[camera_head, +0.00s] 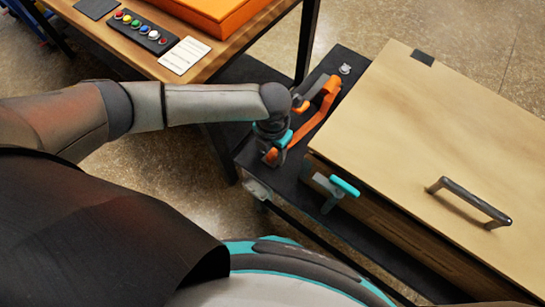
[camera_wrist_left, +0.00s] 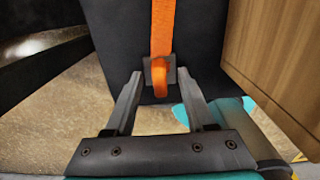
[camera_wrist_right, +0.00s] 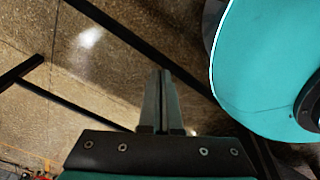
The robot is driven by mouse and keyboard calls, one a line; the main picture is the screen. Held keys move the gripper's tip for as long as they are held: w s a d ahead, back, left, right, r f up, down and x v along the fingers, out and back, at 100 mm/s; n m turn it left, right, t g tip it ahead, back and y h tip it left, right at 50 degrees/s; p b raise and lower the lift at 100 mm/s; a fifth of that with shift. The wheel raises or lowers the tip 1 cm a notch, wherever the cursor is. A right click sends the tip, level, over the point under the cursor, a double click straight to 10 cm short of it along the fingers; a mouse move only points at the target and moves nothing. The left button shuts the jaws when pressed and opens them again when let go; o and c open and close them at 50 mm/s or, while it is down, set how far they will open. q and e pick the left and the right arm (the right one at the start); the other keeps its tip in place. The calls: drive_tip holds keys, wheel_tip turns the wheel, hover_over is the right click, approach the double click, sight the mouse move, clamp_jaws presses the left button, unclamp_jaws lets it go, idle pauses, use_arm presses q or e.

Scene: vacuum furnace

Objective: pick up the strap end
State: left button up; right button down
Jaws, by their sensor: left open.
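An orange strap (camera_head: 318,121) lies on the dark cart shelf beside a wooden box. In the left wrist view the strap (camera_wrist_left: 162,30) runs down to its end, a dark square plate with an orange loop (camera_wrist_left: 161,94). My left gripper (camera_wrist_left: 160,77) is open, with the strap end between its fingertips in the picture; I cannot tell whether they touch it. In the head view the left gripper (camera_head: 275,150) points down over the strap's near end and partly hides it. My right gripper (camera_wrist_right: 161,75) is shut and empty above the floor.
The large wooden box (camera_head: 450,130) with a dark handle (camera_head: 470,202) stands close to the right of the left gripper. A teal-handled latch (camera_head: 344,186) sticks out from its side. A wooden table (camera_head: 140,45) with an orange case (camera_head: 215,12) and a button panel (camera_head: 140,31) is behind the left arm.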

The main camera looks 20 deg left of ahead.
use_arm(q)
drive_tip(key=shift+f, duration=0.2)
clamp_jaws()
idle(0.3)
